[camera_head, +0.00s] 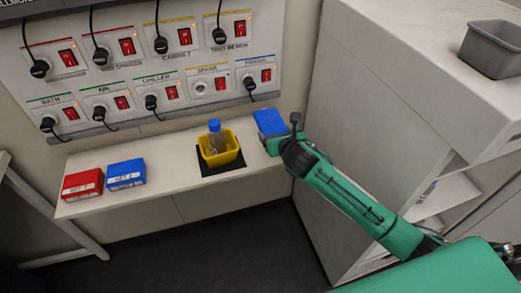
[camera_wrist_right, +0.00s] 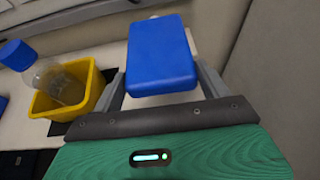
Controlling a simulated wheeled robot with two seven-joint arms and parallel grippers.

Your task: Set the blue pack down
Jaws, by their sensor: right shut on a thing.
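The blue pack (camera_head: 270,122) is at the right end of the narrow white shelf in the head view. My right gripper (camera_head: 277,138) is shut on it. In the right wrist view the blue pack (camera_wrist_right: 161,57) sits between the two grey fingers of the right gripper (camera_wrist_right: 160,88). I cannot tell whether the pack's underside touches the shelf. Another blue pack (camera_head: 126,175) with a white label lies on the shelf at the left, beside a red pack (camera_head: 82,185). My left gripper is not in view.
A yellow bin (camera_head: 222,156) holding a blue-capped bottle (camera_head: 215,137) stands on a black mat, left of my right gripper. The shelf (camera_head: 180,190) is bare between that mat and the packs. A socket panel is behind, and a tall white cabinet (camera_head: 350,100) rises at the right.

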